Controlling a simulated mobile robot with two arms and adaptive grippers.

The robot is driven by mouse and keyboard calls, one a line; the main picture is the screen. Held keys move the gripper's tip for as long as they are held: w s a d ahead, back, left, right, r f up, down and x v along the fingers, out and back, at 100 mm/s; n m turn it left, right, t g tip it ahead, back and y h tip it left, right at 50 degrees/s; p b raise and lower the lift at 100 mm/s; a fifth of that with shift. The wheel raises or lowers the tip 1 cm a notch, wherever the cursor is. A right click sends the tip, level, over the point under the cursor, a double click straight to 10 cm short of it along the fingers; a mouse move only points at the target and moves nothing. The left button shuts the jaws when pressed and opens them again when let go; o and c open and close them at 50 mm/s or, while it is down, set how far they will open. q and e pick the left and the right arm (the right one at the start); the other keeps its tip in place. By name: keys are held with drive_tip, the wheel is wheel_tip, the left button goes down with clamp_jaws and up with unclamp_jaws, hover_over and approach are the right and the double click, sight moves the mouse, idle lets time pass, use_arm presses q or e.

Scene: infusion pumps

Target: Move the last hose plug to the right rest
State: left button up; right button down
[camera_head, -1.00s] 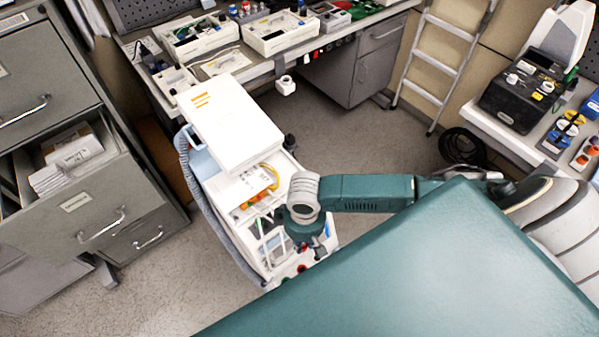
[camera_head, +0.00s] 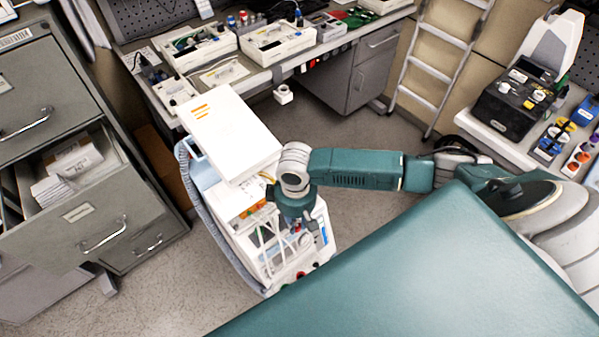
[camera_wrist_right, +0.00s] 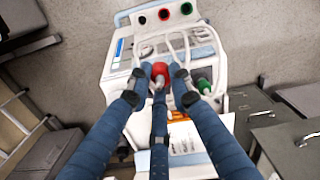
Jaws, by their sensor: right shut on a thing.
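The white pump unit (camera_head: 262,262) stands on the floor between cabinet and bench, with thin white hoses over its top. It also shows in the right wrist view (camera_wrist_right: 118,88). My right gripper (camera_head: 305,228) is over its right side in the head view, partly hidden by its own wrist. In the right wrist view, its blue fingers (camera_wrist_right: 160,84) are closed around a red hose plug (camera_wrist_right: 160,69). A green plug (camera_wrist_right: 203,84) sits at the unit's right side, beside a finger. My left gripper is out of view.
A large white box (camera_head: 228,132) lies on the unit's back part. A grey cabinet (camera_head: 75,150) with an open drawer stands left. A workbench (camera_head: 270,72) with instruments is behind, a ladder (camera_head: 440,75) and side table (camera_head: 490,140) right.

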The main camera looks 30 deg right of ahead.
drive_tip(key=w+d+b, duration=0.3)
drive_tip(key=w+b, duration=0.1)
drive_tip(key=w, duration=0.6)
drive_tip(key=shift+s+f+b, duration=0.1)
drive_tip(key=shift+f+b, duration=0.9)
drive_tip(key=shift+f, duration=1.55)
drive_tip(key=shift+f+b, duration=0.75)
drive_tip(key=shift+f, duration=0.9)
drive_tip(key=c, duration=1.5)
unclamp_jaws()
drive_tip(key=shift+r, duration=0.1)
